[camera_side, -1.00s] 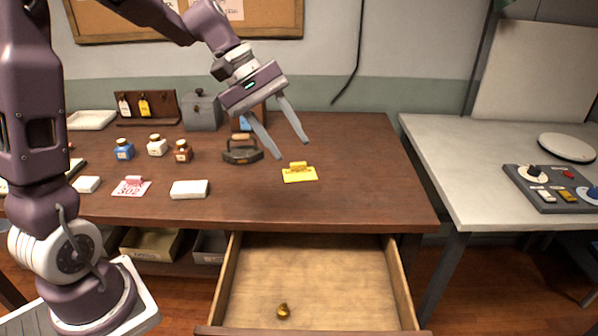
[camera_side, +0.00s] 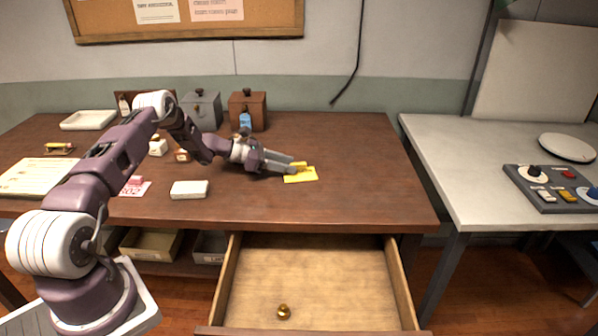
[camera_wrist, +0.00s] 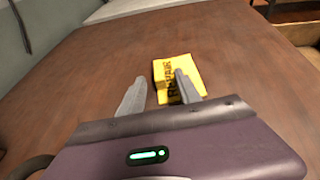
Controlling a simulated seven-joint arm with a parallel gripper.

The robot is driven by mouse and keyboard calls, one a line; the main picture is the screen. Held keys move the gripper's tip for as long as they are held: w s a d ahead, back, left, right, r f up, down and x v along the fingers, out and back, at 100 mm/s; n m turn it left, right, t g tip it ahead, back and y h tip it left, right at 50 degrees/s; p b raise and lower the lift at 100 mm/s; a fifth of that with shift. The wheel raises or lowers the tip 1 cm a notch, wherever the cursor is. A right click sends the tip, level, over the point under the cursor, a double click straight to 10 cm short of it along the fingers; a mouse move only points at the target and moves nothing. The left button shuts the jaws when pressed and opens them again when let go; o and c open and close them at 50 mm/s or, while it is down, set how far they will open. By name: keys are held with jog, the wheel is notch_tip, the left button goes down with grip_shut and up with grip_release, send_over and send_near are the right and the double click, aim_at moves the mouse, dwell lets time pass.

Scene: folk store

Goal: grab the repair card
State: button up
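The repair card is a yellow card with a raised yellow grip and dark lettering. It lies flat on the brown wooden table, right of centre in the side view (camera_side: 306,176) and just ahead of the fingers in the wrist view (camera_wrist: 164,76). My gripper (camera_side: 296,169) is low over the table, reaching in from the left. In the wrist view my gripper (camera_wrist: 158,88) has its two fingers apart. The right finger overlaps the card's lettering and the left finger is off its left side. I cannot tell whether a finger touches the card.
An open drawer (camera_side: 325,270) holding a small brass knob (camera_side: 284,311) is below the table's front. A white block (camera_side: 189,190) and a pink card (camera_side: 134,188) lie to the left. Grey (camera_side: 203,109) and brown (camera_side: 250,108) boxes stand behind. The table right of the card is clear.

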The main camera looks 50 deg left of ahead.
grip_shut()
jog(key=shift+r, duration=0.1)
